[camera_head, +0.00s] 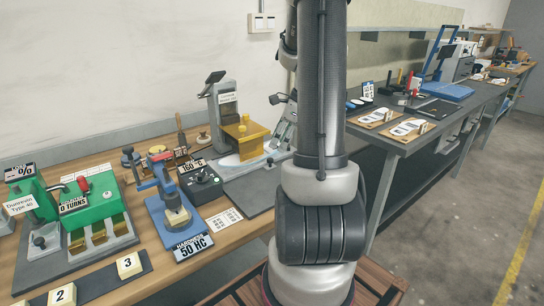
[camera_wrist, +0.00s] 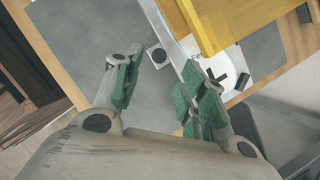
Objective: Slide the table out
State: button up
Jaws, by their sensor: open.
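A grey upright machine (camera_head: 224,104) with a yellow block (camera_head: 246,134) stands on the bench in the head view. A pale flat table (camera_head: 232,162) lies low under the block. In the wrist view the yellow block (camera_wrist: 224,22) is at the top. Below it are a white surface with a black cross (camera_wrist: 234,62) and a pale diagonal bar (camera_wrist: 172,38). My gripper (camera_wrist: 164,68) is open, with green-padded fingers either side of a small black-dotted square and the bar's lower end. Contact with the right finger cannot be told. In the head view my arm hides part of the machine's right side.
A blue press (camera_head: 170,215), a black dial box (camera_head: 202,184) and a green machine (camera_head: 95,210) stand left on the wooden bench (camera_head: 150,262). A dark bench (camera_head: 415,135) with insoles on boards stands right. Open floor (camera_head: 455,220) lies at the far right.

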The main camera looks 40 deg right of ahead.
aim_at(270, 159)
jog(key=x, duration=0.6)
jog(key=shift+w+a+f, duration=0.1)
jog(key=shift+f, duration=0.3)
jog(key=shift+c, duration=0.2)
grip_shut()
